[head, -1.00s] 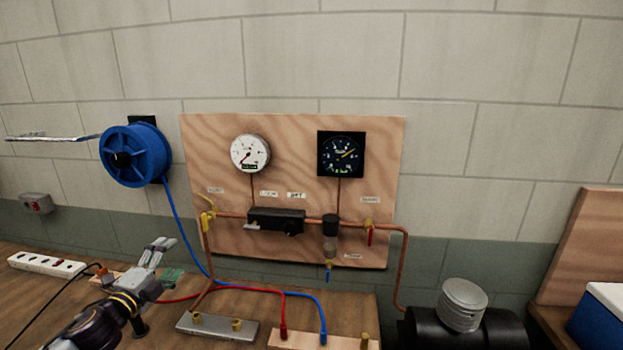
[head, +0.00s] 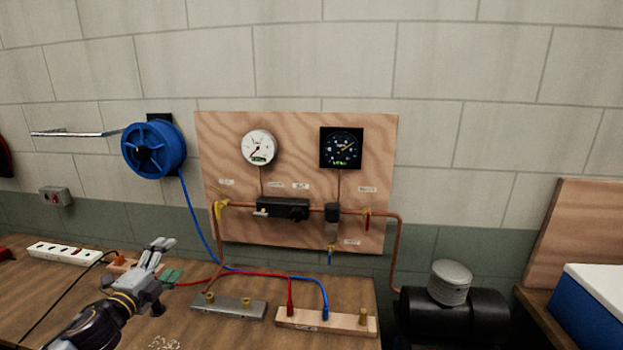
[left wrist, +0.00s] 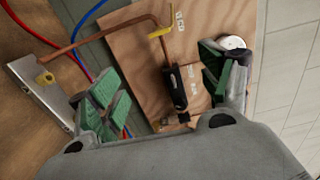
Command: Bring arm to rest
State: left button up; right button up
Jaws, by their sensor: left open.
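My left gripper (head: 163,266) is in the lower left of the head view, above the wooden bench, its arm coming in from the bottom left. It is open, with nothing between its fingers. In the left wrist view its two green-padded fingers (left wrist: 165,85) stand wide apart, with the plywood gauge board (left wrist: 128,42) beyond them. In the head view the gauge board (head: 290,222) stands behind the bench, to the right of the gripper and apart from it. My right gripper does not show in either view.
A blue hose reel (head: 153,150) hangs on the wall. Red and blue hoses run to a wooden block (head: 340,321) near a metal manifold (head: 230,308). A white power strip (head: 65,253) lies at left. A black compressor (head: 455,318) and a blue-and-white box (head: 600,310) stand at right.

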pick_arm(q)
jog(key=s+d+f+n+g+y, duration=0.25)
jog(key=s+f+n, duration=0.4)
jog(key=f, duration=0.35)
jog(key=s+d+f+n+g+y, duration=0.2)
jog(key=s+f+n+g+y, duration=0.15)
jog(key=s+f+n, duration=0.45)
jog(key=s+d+f+n+g+h, duration=0.2)
jog(key=s+d+f+g, duration=0.25)
jog(key=s, duration=0.35)
jog(key=s+d+f+n+g+h, duration=0.1)
jog(key=s+d+f+g+h, duration=0.1)
jog(key=s+d+f+g, duration=0.35)
jog(key=s+f, duration=0.2)
jog(key=f, duration=1.3)
jog(key=s+f, duration=0.2)
jog(key=f, duration=1.4)
jog(key=s+a+f, duration=0.1)
jog(key=s+f, duration=0.9)
jog(key=s, duration=0.1)
jog(key=s+a+f, duration=0.2)
jog(key=s+f, duration=0.8)
jog(key=s, duration=0.1)
jog(key=shift+s+a+f+g+y, duration=0.2)
jog(key=shift+s+a+g+y, duration=0.1)
jog(key=shift+s+g, duration=0.1)
